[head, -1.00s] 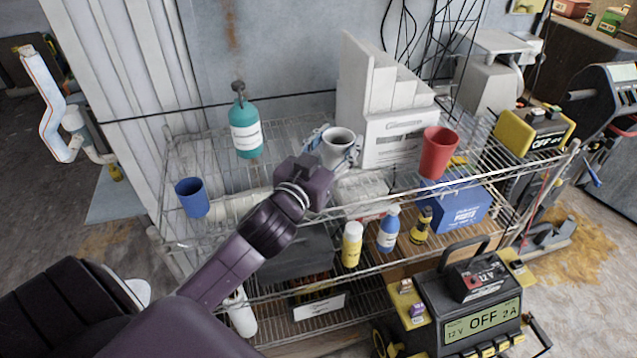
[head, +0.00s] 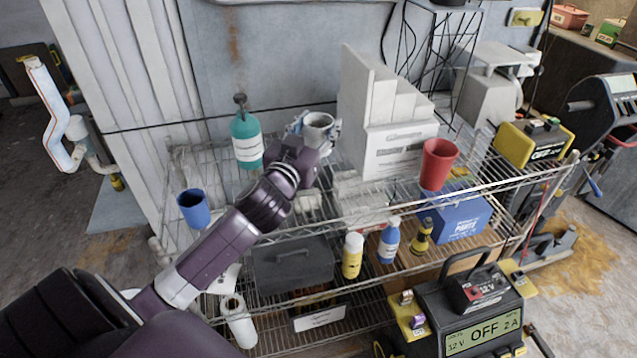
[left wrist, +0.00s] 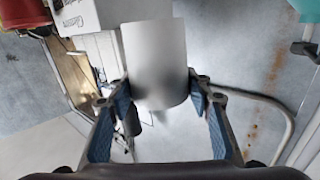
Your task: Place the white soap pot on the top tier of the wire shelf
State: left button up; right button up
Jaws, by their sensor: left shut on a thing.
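The white soap pot (head: 319,122) is a small open-topped cup, held upright by my left gripper (head: 313,130) above the back part of the wire shelf (head: 222,182). In the left wrist view the pot (left wrist: 155,62) sits between the two blue-padded fingers of the gripper (left wrist: 160,100), which are shut on it. The pot is to the right of the teal bottle and left of the white file box. Whether its base touches the top tier is hidden by my gripper and arm. My right gripper is not in view.
The top tier also bears a blue cup (head: 194,209), a teal pump bottle (head: 246,140), a white file box (head: 400,150), a red cup (head: 437,165) and a yellow-black device (head: 533,145). Bare wire shows between the blue cup and teal bottle. A charger (head: 470,310) stands in front.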

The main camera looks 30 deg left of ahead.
pick_arm(q)
jog(key=shift+f+b, duration=0.65)
jog(key=shift+f, duration=6.95)
jog(key=shift+f, duration=0.2)
jog(key=o, duration=1.2)
jog(key=shift+o, duration=0.2)
